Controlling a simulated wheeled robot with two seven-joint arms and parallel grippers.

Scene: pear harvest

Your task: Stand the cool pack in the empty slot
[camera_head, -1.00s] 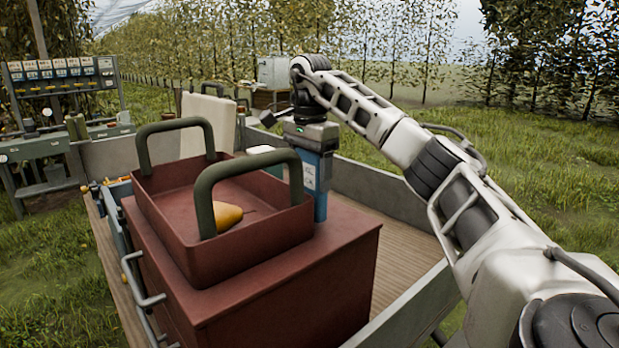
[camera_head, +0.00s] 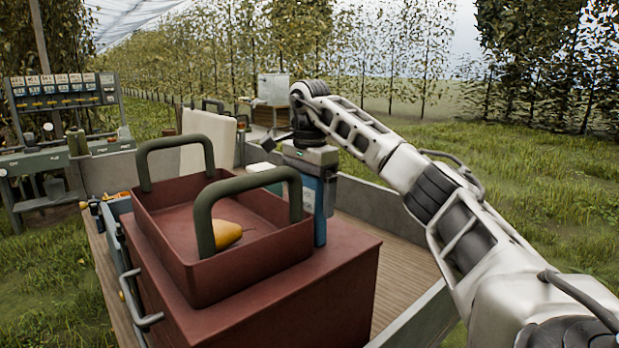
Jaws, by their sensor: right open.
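My right gripper (camera_head: 318,180) is behind the tray's right handle, at the far right edge of the red chest, and points down. It is open; its fingertips are partly hidden. An upright blue slab with a pale label, which looks like the cool pack (camera_head: 322,220), is directly below it by the tray's far right corner. I cannot tell whether the fingers touch it or what it rests on. The tray wall and handle hide part of it. No empty slot can be made out. My left gripper is not in view.
A red tray (camera_head: 255,276) with two green handles sits on the red chest (camera_head: 300,318); a yellow pear (camera_head: 227,233) lies in it. The cart's grey side wall (camera_head: 375,205) stands behind my right gripper. A pale upright panel (camera_head: 208,140) is farther back.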

